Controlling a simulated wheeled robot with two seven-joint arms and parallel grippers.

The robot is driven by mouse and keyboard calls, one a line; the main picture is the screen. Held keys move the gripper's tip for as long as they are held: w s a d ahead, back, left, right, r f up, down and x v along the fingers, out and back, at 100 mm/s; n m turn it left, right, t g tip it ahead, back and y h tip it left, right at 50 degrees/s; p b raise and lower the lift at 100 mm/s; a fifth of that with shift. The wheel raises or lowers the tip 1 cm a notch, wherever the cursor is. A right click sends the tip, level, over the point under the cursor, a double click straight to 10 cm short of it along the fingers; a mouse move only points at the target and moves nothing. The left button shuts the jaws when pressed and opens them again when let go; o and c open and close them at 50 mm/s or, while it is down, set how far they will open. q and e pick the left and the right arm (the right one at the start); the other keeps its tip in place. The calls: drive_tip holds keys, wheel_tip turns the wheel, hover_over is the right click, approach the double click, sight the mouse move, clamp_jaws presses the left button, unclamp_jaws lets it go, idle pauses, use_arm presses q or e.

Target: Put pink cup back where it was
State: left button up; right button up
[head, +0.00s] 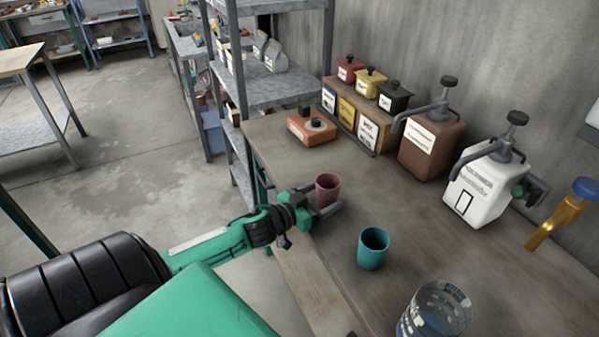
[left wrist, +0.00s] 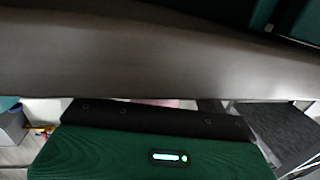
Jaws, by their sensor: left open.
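The pink cup (head: 328,187) stands upright on the worktable near its left edge in the head view. My left gripper (head: 324,199) reaches in from the left at the cup, with its open fingers on either side of it. Whether a finger touches the cup cannot be told. The near finger hides the cup's lower part. The left wrist view is mostly filled by grey, black and green surfaces, and the cup cannot be made out clearly there. My right gripper is not in view.
A teal cup (head: 373,249) and a clear water container (head: 436,309) stand nearer on the worktable (head: 345,165). Brown (head: 431,145) and white (head: 484,184) pump dispensers, an orange box (head: 311,128) and a gold tool (head: 555,220) are farther back or right. Bare tabletop surrounds the teal cup.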

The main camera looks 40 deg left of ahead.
use_arm(q)
drive_tip(key=v, duration=0.6)
drive_tip(key=shift+s+a+b, duration=0.1)
drive_tip(key=shift+s+b, duration=0.25)
drive_tip(key=shift+b, duration=0.05)
drive_tip(key=shift+v, duration=0.8)
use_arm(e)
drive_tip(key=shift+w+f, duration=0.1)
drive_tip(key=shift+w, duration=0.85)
use_arm(q)
drive_tip(key=shift+s, duration=0.1)
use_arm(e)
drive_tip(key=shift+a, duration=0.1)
